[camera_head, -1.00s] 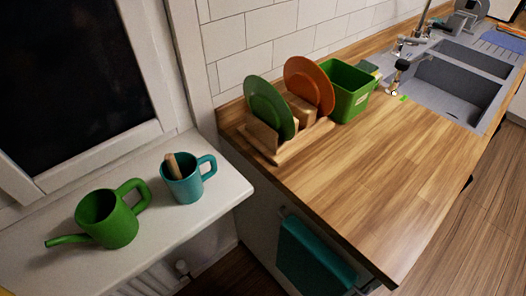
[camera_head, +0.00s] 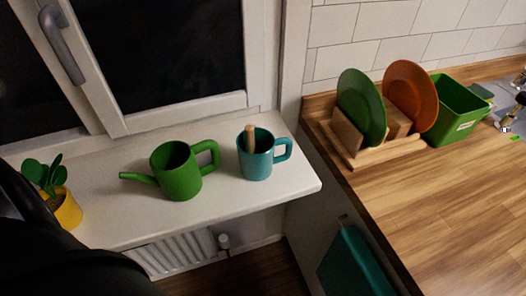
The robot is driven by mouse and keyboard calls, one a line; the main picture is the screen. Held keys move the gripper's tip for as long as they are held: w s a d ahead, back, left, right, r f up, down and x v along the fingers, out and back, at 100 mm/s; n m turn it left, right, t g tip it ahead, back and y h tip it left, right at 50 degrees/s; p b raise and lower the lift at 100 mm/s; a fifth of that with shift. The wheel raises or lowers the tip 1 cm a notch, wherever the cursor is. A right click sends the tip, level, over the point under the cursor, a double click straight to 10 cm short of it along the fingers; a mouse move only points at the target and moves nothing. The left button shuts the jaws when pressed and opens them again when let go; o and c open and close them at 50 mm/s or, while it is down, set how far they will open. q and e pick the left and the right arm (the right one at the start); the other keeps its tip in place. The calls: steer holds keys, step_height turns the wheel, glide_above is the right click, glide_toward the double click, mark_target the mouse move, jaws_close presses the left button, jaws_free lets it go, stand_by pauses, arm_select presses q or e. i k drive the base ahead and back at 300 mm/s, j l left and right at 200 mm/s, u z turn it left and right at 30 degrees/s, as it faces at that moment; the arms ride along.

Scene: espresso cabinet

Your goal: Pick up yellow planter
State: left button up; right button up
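The yellow planter (camera_head: 68,209) holds a green leafy plant (camera_head: 44,175) and stands on the white windowsill (camera_head: 225,205) at the left. A dark part of my own body covers the lower left corner and hides some of the planter's left side. No gripper fingers show in the head view, so neither gripper can be placed relative to the planter.
A green watering can (camera_head: 177,172) and a teal mug (camera_head: 256,157) with a wooden stick stand right of the planter. A window handle (camera_head: 62,44) juts out above. A radiator (camera_head: 172,250) is below the sill. A wooden counter (camera_head: 430,205) lies to the right.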

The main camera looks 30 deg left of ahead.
mark_target(60, 199)
steer(key=j+u, duration=0.15)
steer(key=u, duration=2.5)
